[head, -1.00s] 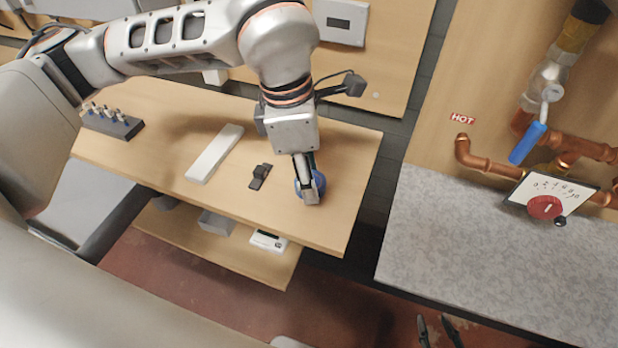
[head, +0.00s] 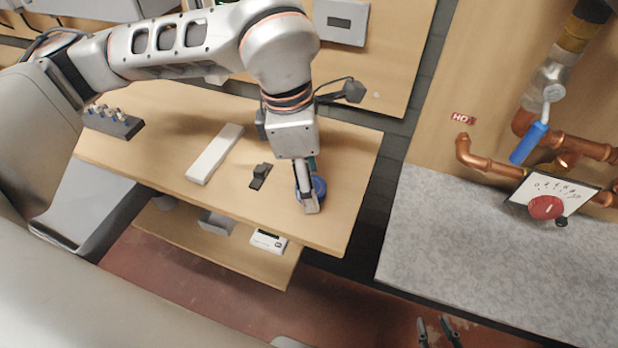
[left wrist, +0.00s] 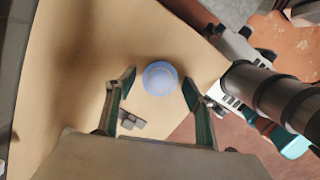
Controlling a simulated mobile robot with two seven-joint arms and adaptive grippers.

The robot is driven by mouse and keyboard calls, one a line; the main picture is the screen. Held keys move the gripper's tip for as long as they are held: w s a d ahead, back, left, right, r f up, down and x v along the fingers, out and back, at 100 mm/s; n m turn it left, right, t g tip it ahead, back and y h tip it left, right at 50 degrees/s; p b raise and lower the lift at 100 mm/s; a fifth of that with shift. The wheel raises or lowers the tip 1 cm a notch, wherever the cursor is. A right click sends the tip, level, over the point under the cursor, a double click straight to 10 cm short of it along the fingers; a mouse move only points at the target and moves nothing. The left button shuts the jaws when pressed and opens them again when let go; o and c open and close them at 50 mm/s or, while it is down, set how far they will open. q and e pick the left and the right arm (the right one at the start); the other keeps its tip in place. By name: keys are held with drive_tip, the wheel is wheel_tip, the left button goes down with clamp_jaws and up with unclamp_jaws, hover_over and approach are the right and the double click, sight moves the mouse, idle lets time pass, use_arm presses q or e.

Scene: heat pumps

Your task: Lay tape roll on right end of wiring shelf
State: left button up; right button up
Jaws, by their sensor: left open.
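The blue tape roll (head: 319,187) lies flat near the right end of the wooden wiring shelf (head: 345,165). The roll also shows in the left wrist view (left wrist: 160,78), centred between the fingertips. My left gripper (head: 310,190) points down over the roll, and its near finger hides part of it. In the left wrist view my left gripper (left wrist: 158,88) is open with a finger on either side of the roll. I cannot tell whether a finger touches it. My right gripper (head: 437,331) shows only its two dark fingertips at the bottom edge, standing apart.
A black clip-like part (head: 260,176), a white bar (head: 215,153) and a dark peg block (head: 112,122) lie left of the roll. A lower shelf (head: 185,243) holds a grey bin (head: 216,222) and a white device (head: 268,241). A grey counter (head: 440,240) stands right, past a gap.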

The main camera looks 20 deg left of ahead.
use_arm(q)
wheel_tip(320, 180, up, 12)
drive_tip(key=a, duration=0.1)
drive_tip(key=shift+s+a+p, duration=0.3)
drive_tip(key=shift+a+p, duration=0.05)
drive_tip(key=shift+p, duration=0.05)
drive_tip(key=shift+f, duration=0.1)
